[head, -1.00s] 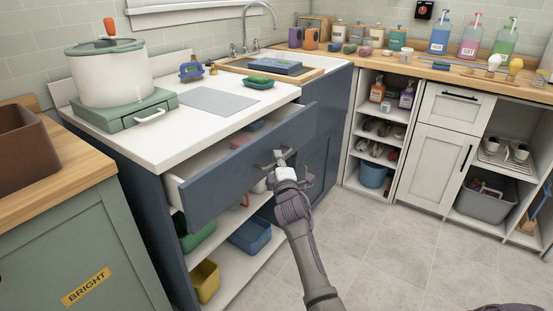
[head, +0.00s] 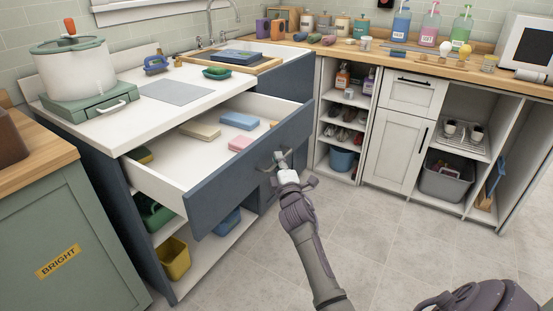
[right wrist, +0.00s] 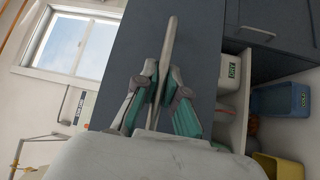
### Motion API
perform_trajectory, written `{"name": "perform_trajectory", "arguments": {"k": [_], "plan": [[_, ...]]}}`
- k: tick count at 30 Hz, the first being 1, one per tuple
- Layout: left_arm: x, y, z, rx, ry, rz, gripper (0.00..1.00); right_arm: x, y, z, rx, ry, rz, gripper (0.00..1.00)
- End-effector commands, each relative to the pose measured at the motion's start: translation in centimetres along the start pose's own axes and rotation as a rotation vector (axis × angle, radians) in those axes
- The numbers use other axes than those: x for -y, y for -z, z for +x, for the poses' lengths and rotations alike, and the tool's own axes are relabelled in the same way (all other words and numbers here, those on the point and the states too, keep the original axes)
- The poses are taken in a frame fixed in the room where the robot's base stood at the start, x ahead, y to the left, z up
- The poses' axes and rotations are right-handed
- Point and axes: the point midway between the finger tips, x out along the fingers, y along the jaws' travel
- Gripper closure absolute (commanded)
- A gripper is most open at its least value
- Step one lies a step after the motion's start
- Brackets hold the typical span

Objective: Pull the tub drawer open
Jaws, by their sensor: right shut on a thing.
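The dark blue drawer (head: 225,165) under the white counter stands pulled well out, tilted in the head view with its white inside showing. Several sponge-like blocks lie in it: cream (head: 200,131), blue (head: 238,121) and pink (head: 240,144). My right gripper (head: 282,163) is at the drawer front, shut on the drawer's bar handle (right wrist: 170,40). In the right wrist view the gripper's teal fingers (right wrist: 160,85) close on both sides of that pale bar. The gripper hides most of the handle in the head view. My left gripper is not in view.
Below the drawer, an open shelf holds a yellow tub (head: 174,258), a green tub (head: 152,215) and a blue tub (head: 228,220). A white pot (head: 75,72) stands on the counter at left. The tiled floor (head: 400,250) in front is clear.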

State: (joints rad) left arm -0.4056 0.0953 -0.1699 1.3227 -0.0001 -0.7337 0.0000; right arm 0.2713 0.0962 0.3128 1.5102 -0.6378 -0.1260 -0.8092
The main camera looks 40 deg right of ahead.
Motion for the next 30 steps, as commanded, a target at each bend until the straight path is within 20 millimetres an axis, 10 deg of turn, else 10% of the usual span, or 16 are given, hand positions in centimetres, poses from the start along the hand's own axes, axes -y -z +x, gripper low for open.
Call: {"name": "perform_trajectory", "arguments": {"k": [11,17,30], "plan": [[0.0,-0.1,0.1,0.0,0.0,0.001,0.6,0.2,0.0,-0.1,-0.002,0.003,0.0,1.0],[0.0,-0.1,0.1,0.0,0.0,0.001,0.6,0.1,0.0,-0.1,-0.001,0.002,0.0,0.64],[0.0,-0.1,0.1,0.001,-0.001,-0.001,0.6,0.1,0.0,-1.4,-0.001,0.002,-0.001,0.64]]}}
